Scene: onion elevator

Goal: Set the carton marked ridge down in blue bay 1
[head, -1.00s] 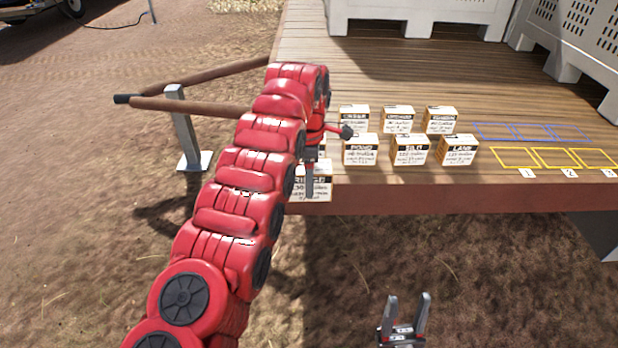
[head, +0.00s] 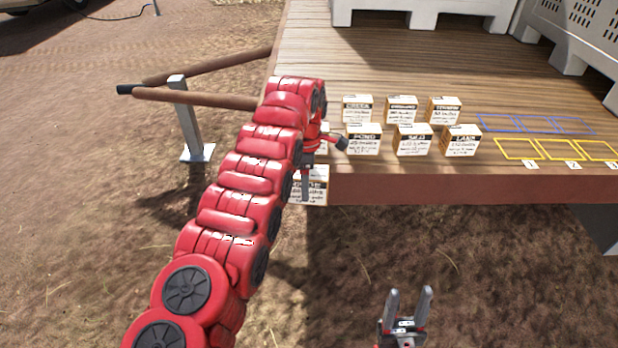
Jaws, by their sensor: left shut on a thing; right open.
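My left gripper (head: 306,188) is shut on a white and brown carton (head: 318,186) at the deck's front left edge. The arm and gripper cover part of its label, so I cannot read it fully now. The carton overlaps the deck's front face in the picture. The blue bays are thin outlines on the deck at the right, behind the yellow ones. The leftmost blue bay (head: 501,131) looks empty. My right gripper (head: 409,291) is open and empty, low in front of the deck.
Several labelled cartons (head: 414,141) stand in two rows mid-deck, left of the bays. Yellow bays (head: 521,159) with number tags 1 to 3 lie empty at the front right. Large white bins (head: 420,14) stand at the back. A brown handle bar (head: 200,100) juts out left.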

